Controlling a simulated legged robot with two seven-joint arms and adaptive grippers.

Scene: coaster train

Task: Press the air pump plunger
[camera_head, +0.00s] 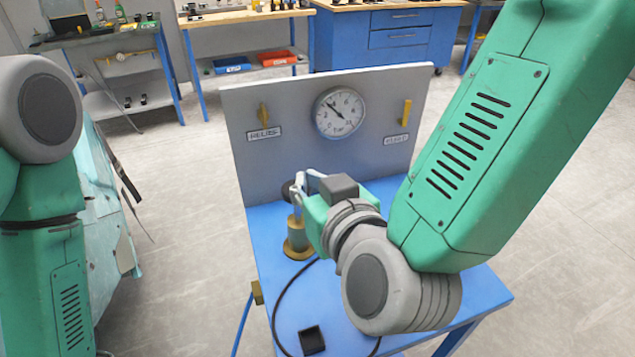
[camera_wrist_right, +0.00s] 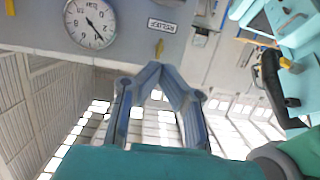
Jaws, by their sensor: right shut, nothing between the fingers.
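The air pump (camera_head: 297,246) is a brass cylinder with a wide base, standing on the blue table near the grey panel. Its upper part is largely hidden by my right gripper, and a dark round part (camera_head: 287,190) shows beside the fingers; I cannot tell whether it is the plunger knob. My right gripper (camera_head: 298,188) is at the top of the pump, and whether it touches is unclear. In the right wrist view its fingers (camera_wrist_right: 160,75) meet at the tips with nothing between them. My left arm is at the left edge, its gripper out of view.
The grey panel (camera_head: 240,165) carries a round gauge (camera_head: 338,112), a RELIEF label (camera_head: 264,134) with a yellow handle (camera_head: 263,114), and another yellow handle (camera_head: 407,112). A black hose (camera_head: 276,315) and a small black square (camera_head: 312,340) lie on the blue table (camera_head: 485,300).

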